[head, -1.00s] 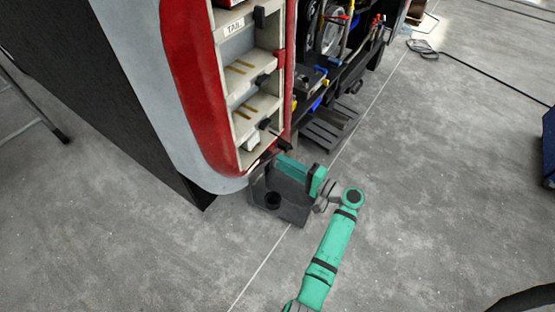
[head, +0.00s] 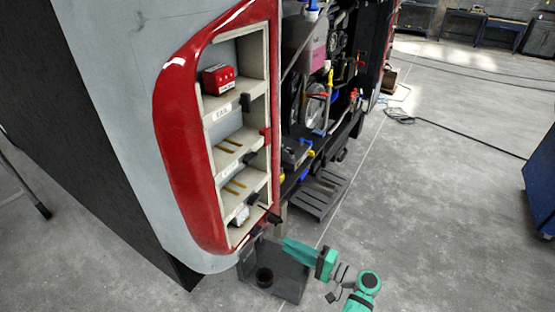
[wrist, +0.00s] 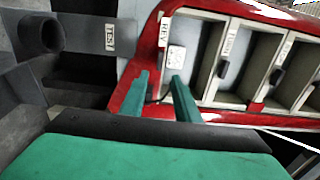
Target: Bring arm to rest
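My green arm (head: 366,286) reaches in from the bottom of the head view, with my gripper (head: 290,243) low beside the shelf unit and above the dark tray. In the wrist view the two green fingers of my gripper (wrist: 160,86) stand apart with nothing between them. The red-framed shelf unit (head: 185,130) is just beyond the fingertips. A white labelled block (wrist: 176,58) lies in its compartment marked REV, beyond the fingers; the block also shows in the lowest compartment in the head view (head: 240,216).
A dark tray (head: 290,278) with a round black cup (head: 264,276) sits below the shelf. A red box (head: 218,78) stands on the upper shelf. A dark slatted pallet (head: 320,195) and racked equipment lie behind. Open concrete floor (head: 440,220) is at the right.

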